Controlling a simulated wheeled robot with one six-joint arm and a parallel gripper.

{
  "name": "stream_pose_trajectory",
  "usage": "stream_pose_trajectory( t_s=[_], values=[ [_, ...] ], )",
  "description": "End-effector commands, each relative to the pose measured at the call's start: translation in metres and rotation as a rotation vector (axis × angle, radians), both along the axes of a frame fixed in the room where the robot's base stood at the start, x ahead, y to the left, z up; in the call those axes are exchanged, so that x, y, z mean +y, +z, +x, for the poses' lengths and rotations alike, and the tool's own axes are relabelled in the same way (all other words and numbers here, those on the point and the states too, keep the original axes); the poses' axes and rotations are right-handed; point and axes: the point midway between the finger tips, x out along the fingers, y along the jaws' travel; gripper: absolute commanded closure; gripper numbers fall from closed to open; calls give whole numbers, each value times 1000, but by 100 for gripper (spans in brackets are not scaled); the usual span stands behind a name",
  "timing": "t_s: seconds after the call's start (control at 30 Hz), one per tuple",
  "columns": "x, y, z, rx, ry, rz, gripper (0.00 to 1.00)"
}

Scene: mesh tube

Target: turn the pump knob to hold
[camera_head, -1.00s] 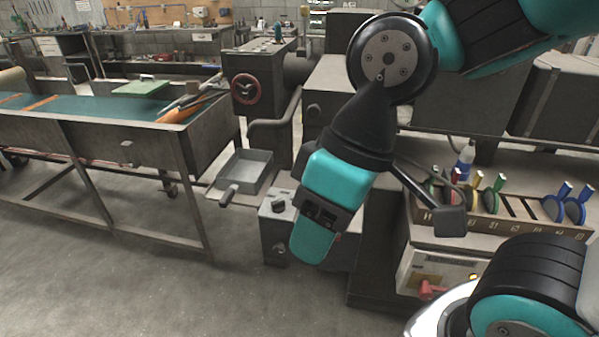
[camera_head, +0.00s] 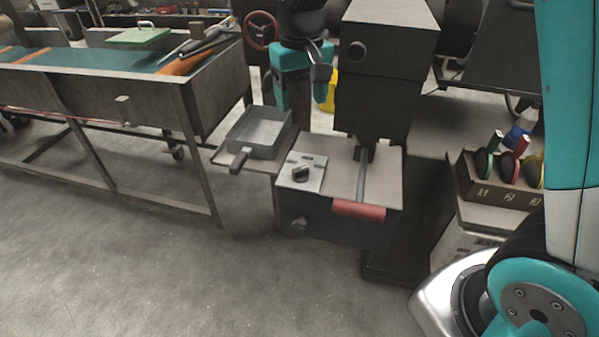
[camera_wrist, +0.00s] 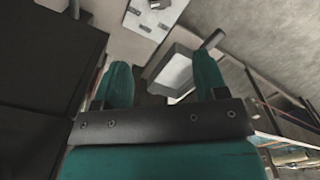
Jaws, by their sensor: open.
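A black knob (camera_head: 301,172) sits on a light metal plate (camera_head: 312,186) on top of a low dark box. I take it as the pump knob; its markings are too small to read. In the wrist view the plate (camera_wrist: 140,17) is near the top, with the dark knob (camera_wrist: 158,4) at the picture's edge. My gripper (camera_head: 302,98) is beyond and above the knob, apart from it, beside the dark column. In the wrist view my gripper's (camera_wrist: 163,75) two teal fingers are spread, with nothing between them.
A grey tray (camera_head: 262,132) with a dark handle is left of the box. The dark column (camera_head: 380,85) rises behind it, with a red bar (camera_head: 358,210) at the front. A bench (camera_head: 110,95) stands left, a rack (camera_head: 500,188) right. The floor in front is clear.

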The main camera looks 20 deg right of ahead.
Motion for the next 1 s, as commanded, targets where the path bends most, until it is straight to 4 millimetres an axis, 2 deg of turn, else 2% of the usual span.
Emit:
stream_pose_trajectory(
  t_s=[0.17, 0.7, 0.8, 1.0],
  values=[
    [1, -24, 1, 5, -3, -3, 34],
    [2, -142, 0, 5, 2, -2, 34],
    [2, -156, 0, 4, 2, -2, 34],
    [2, -170, 1, 0, 2, -2, 34]
  ],
)
